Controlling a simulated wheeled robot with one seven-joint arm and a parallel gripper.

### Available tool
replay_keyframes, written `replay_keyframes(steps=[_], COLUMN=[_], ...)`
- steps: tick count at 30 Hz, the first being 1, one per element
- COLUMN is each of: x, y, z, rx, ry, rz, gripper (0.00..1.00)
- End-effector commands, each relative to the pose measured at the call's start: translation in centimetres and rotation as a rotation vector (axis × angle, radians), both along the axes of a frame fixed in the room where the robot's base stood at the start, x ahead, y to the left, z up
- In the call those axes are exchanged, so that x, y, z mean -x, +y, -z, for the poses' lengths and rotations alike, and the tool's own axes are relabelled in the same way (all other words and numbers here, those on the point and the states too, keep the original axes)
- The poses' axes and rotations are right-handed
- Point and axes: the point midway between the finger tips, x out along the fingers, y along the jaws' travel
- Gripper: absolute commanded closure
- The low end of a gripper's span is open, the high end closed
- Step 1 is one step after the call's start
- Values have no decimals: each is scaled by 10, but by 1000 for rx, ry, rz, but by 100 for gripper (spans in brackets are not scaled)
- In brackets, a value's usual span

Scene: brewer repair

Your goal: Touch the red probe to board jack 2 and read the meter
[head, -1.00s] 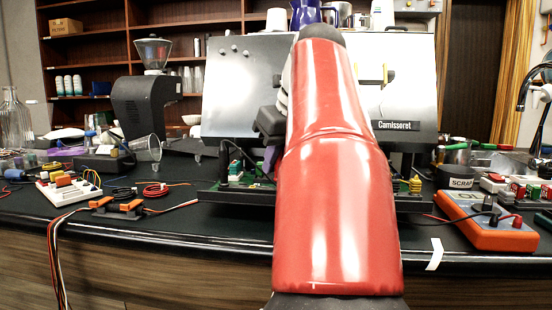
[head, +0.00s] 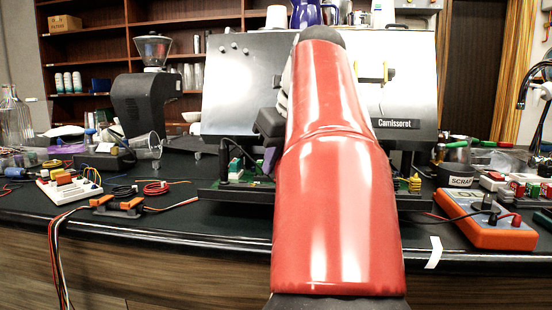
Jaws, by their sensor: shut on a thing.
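My red arm link fills the middle of the head view and hides my gripper's fingers and whatever they hold. The red probe's tip and board jack 2 cannot be made out. The dark board tray (head: 232,195) lies on the counter behind my arm, with small green and white parts (head: 235,168) at its left and a yellow part (head: 415,184) at its right. The orange meter (head: 489,234) lies at the right with black and red plugs in it. Its grey display (head: 467,200) shows large dark characters that look like "OL", partly cut off from clear reading.
A steel brewer (head: 237,84) stands behind the tray. At the left are a breadboard (head: 66,188), an orange-clipped part (head: 117,207), coiled leads (head: 156,188) and a black grinder (head: 146,105). A scrap bin (head: 461,181) stands at the right. A strip of counter in front is clear.

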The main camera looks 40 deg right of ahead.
Motion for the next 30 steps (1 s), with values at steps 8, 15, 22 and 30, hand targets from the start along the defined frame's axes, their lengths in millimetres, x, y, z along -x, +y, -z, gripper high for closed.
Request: replay_keyframes(steps=[8, 15, 22, 30], x=[0, 0, 0, 0], y=[0, 0, 0, 0], z=[4, 4, 5, 8], rx=[0, 0, 1, 0], ry=[0, 0, -1, 0], rz=[-1, -1, -1, -1], gripper=[100, 100, 100, 100])
